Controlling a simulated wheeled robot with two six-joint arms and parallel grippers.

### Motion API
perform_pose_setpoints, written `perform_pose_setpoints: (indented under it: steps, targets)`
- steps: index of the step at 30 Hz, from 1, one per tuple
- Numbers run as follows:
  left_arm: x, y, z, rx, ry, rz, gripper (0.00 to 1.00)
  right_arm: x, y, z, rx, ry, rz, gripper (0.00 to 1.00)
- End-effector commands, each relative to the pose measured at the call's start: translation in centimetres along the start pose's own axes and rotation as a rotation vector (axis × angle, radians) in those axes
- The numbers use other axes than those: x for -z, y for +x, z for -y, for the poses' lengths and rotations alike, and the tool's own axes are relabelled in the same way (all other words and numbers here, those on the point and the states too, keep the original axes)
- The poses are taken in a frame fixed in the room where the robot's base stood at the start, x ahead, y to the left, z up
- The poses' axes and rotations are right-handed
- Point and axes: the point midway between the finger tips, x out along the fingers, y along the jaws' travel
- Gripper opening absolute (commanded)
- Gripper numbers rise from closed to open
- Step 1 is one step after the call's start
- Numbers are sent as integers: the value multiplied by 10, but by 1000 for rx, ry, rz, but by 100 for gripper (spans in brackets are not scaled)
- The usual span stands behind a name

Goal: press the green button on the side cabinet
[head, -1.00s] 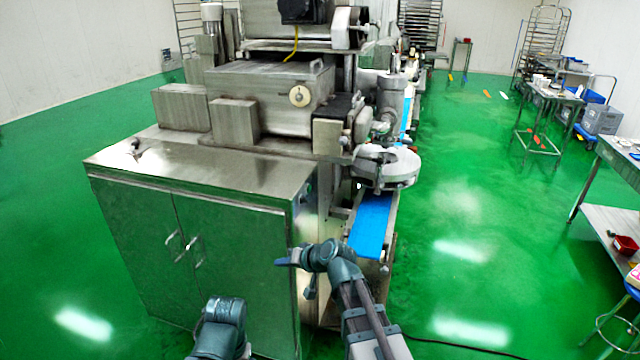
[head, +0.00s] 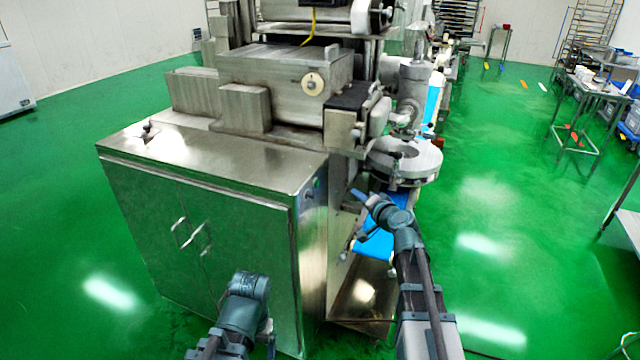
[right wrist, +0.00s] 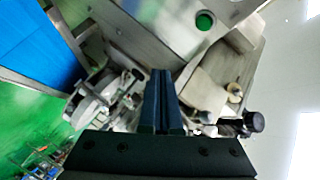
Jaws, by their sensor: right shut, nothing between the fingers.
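The green button (head: 316,183) is a small round spot high on the right side face of the steel side cabinet (head: 200,215). In the right wrist view the green button (right wrist: 205,21) is near the top, right of centre, on a metal panel. My right gripper (head: 356,193) is to the right of the button in the head view, apart from it. Its fingers (right wrist: 163,72) are together and empty. Part of my left arm shows low in front of the cabinet doors; its gripper fingers do not show.
A round metal disc (head: 405,160) and a blue conveyor belt (head: 375,245) are close to my right arm. The green floor (head: 500,260) is open on the right. A black knob (right wrist: 254,121) shows in the wrist view.

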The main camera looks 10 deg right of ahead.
Motion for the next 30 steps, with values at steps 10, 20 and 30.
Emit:
perform_pose_setpoints:
  steps: [10,20,30]
  targets:
    - [0,0,0,0,0,0,88,-4,5,3,0,-2,3,0]
    - [0,0,0,0,0,0,88,-25,34,24,1,-4,5,0]
    - [0,0,0,0,0,0,88,-42,57,41,0,-2,4,0]
